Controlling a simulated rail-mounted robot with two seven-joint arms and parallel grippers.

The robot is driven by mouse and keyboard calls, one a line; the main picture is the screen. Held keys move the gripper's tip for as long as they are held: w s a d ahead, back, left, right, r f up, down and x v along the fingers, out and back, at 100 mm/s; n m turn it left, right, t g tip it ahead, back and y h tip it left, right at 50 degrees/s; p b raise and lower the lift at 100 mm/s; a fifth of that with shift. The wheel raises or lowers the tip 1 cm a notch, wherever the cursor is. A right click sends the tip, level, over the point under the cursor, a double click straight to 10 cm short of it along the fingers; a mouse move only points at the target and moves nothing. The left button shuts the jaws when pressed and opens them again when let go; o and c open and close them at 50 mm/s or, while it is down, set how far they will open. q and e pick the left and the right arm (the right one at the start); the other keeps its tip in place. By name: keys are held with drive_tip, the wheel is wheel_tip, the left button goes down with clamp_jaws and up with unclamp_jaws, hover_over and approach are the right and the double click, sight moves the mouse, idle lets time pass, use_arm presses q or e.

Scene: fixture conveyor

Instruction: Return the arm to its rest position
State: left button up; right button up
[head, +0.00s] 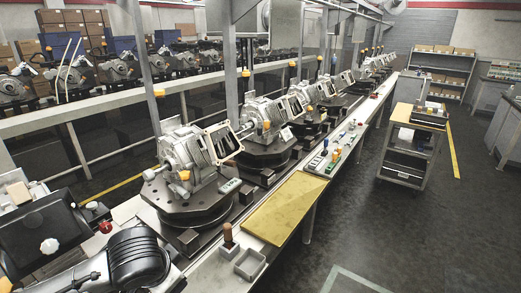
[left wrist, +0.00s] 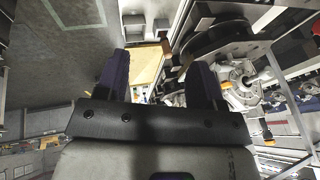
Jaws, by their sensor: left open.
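My left gripper (left wrist: 159,65) shows in the left wrist view with its two dark fingers spread apart. Nothing is held between them. Beyond the gap, the yellow mat (left wrist: 146,66) and the edge of the conveyor line show in the background, apart from the fingers. In the head view I cannot make out my left gripper's fingers. My right gripper is in neither view. The nearest metal housing (head: 192,150) sits on a round dark fixture (head: 185,203) on the conveyor, with no gripper at it.
The yellow mat (head: 285,208) lies on the front ledge. A brown-handled tool (head: 228,235) and a small grey bin (head: 250,264) stand beside it. Upright posts (head: 151,70) line the conveyor. A cart (head: 407,150) stands right; the floor (head: 400,235) is open.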

use_arm(q)
drive_tip(key=d+r+m+t+h, duration=0.2)
drive_tip(key=d+r+m+t, duration=0.15)
drive_tip(key=r+t, duration=0.8)
drive_tip(key=s+a+f+n+g+y, duration=0.1)
drive_tip(key=s+a+f+n+g, duration=0.2)
drive_tip(key=f, duration=0.5)
drive_tip(key=s+a+f+n+g, duration=0.1)
drive_tip(key=s+f+n, duration=0.1)
drive_tip(key=s+f, duration=0.45)
drive_tip(key=s+a+f+n+g+y, duration=0.1)
drive_tip(key=s+a+f+n+g, duration=0.15)
drive_tip(key=f, duration=0.75)
drive_tip(key=s+d+f+n+g, duration=0.1)
drive_tip(key=s+f+g, duration=0.5)
drive_tip(key=s+f, duration=1.1)
wheel_tip(320, 180, up, 40)
drive_tip(key=s+p, duration=0.2)
drive_tip(key=p, duration=3.6)
drive_tip(key=shift+f+h, duration=0.2)
drive_tip(key=shift+h, duration=0.1)
drive_tip(key=shift+s, duration=0.1)
